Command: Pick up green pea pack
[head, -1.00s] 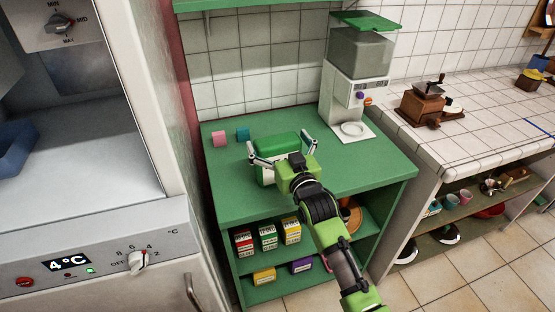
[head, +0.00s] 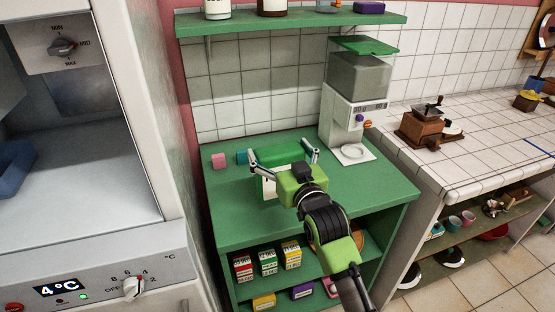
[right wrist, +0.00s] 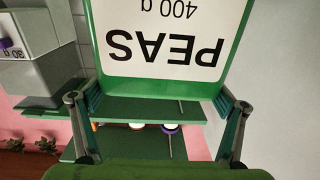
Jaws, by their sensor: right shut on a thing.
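The green pea pack (head: 283,152) is in my right gripper (head: 282,158), over the green counter (head: 375,185) in the head view. One finger is on each side of the pack. Its top is green, and a strip of white label shows at its left below the finger. In the right wrist view the pack (right wrist: 165,75) fills the top middle, its white label reading PEAS 400 g upside down. The two fingers (right wrist: 158,108) of my right gripper are at its left and right edges. My left gripper is not in view.
Pink (head: 218,160) and teal (head: 241,157) blocks stand left of the pack. A dispenser (head: 350,125) stands at the back right. A green wall shelf (head: 300,21) with jars hangs above. Small packs (head: 267,262) sit on the shelf below. A fridge-like appliance (head: 95,245) is at left.

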